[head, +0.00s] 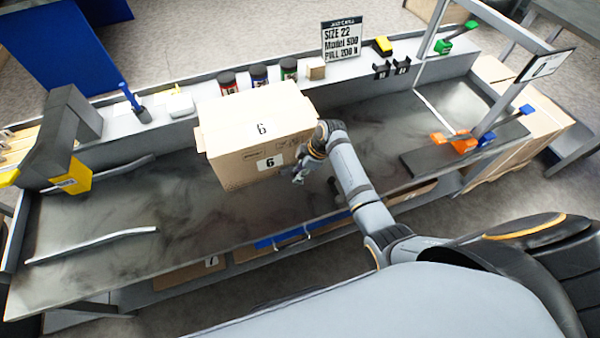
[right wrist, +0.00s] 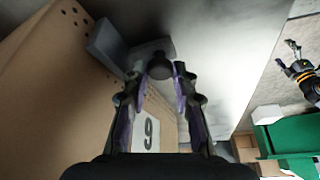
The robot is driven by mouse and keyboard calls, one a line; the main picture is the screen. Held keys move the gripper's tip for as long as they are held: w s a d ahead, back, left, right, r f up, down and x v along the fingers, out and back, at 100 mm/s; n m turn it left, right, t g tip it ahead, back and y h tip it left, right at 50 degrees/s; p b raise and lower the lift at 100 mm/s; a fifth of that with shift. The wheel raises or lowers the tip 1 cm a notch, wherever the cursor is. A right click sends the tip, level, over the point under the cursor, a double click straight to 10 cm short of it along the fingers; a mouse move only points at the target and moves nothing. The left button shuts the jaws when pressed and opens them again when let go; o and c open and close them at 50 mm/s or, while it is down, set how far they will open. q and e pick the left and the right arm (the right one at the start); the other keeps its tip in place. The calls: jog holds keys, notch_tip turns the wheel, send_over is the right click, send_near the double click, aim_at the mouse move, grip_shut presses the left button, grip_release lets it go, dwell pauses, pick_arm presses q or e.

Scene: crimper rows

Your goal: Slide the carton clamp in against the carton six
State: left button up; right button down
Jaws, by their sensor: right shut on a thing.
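The carton six (head: 245,160) is a closed brown box marked 6 on its top and front, standing on the dark bench top. My right gripper (head: 300,176) is low at its front right corner in the head view. In the right wrist view the gripper (right wrist: 160,85) is shut on a black round knob (right wrist: 160,66). A grey block (right wrist: 106,46) beside the knob, apparently the carton clamp, is close to the carton's holed face. I cannot tell whether it touches. In the head view the arm and gripper hide the clamp. My left gripper is not in view.
Several dark jars (head: 258,76) and a size sign (head: 342,40) stand on the back ledge. A yellow tool (head: 73,180) hangs from a grey post at left. Two curved rails (head: 95,245) lie on the left bench. An orange and blue fixture (head: 462,140) stands at right.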

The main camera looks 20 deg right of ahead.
jog(key=c, duration=1.3)
grip_release()
jog(key=shift+w, duration=0.2)
jog(key=shift+c, duration=0.2)
jog(key=shift+r, duration=0.2)
jog(key=v, duration=1.1)
jog(key=shift+d+r, duration=0.2)
jog(key=shift+r, duration=0.1)
